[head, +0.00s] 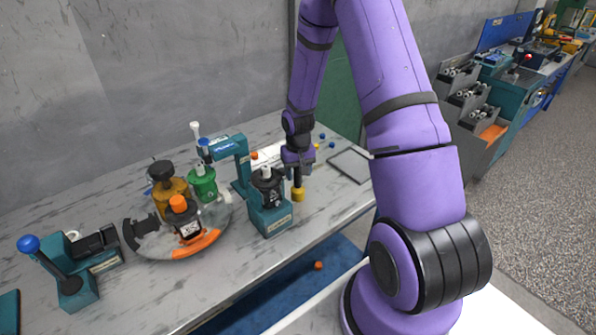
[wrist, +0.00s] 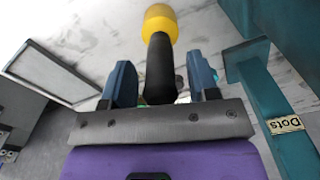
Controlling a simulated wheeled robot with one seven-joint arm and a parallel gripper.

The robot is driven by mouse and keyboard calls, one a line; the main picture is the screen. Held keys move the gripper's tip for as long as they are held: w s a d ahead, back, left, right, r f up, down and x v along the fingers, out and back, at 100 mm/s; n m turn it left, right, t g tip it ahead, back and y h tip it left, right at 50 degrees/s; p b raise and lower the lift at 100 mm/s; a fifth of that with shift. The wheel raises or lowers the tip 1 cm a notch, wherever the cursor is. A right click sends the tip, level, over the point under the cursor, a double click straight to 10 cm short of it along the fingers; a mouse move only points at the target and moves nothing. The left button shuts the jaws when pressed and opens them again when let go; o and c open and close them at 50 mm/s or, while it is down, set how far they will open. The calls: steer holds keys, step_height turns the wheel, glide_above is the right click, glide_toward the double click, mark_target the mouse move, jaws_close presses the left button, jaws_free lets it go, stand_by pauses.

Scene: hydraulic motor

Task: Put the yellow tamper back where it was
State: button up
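The yellow tamper (head: 298,194) has a yellow head and a black handle. In the head view it is upright, head down, just right of the teal stand with a black-topped part (head: 269,208). I cannot tell whether its head touches the table. My gripper (head: 298,160) is directly above it, pointing down. In the wrist view the tamper's head (wrist: 160,22) lies beyond the fingers. Its black handle reaches back between the two blue fingers of my gripper (wrist: 161,75). Narrow gaps show on both sides of the handle, so the fingers look open around it.
A flat grey plate (head: 350,165) lies right of the tamper; it also shows in the wrist view (wrist: 50,73). A round tray (head: 155,248) with several parts stands to the left. A teal lever press (head: 75,280) is further left. Small coloured balls lie behind my gripper.

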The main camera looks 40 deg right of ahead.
steer(key=s+a+r+t, duration=0.1)
steer(key=s+a+r, duration=0.1)
steer(key=r, duration=0.9)
steer(key=s+a+r, duration=0.1)
steer(key=a+r, duration=0.1)
steer(key=r, duration=1)
steer(key=s+a+r+n+t, duration=0.1)
steer(key=s+a+r, duration=0.3)
steer(key=s+r, duration=0.4)
steer(key=s+a+r+n+t, duration=0.2)
steer(key=s+a+r, duration=0.3)
steer(key=s, duration=1)
step_height(320, 180, up, 4)
steer(key=shift+s+f+t, duration=0.2)
steer(key=shift+s+t, duration=0.05)
steer(key=shift+t, duration=0.35)
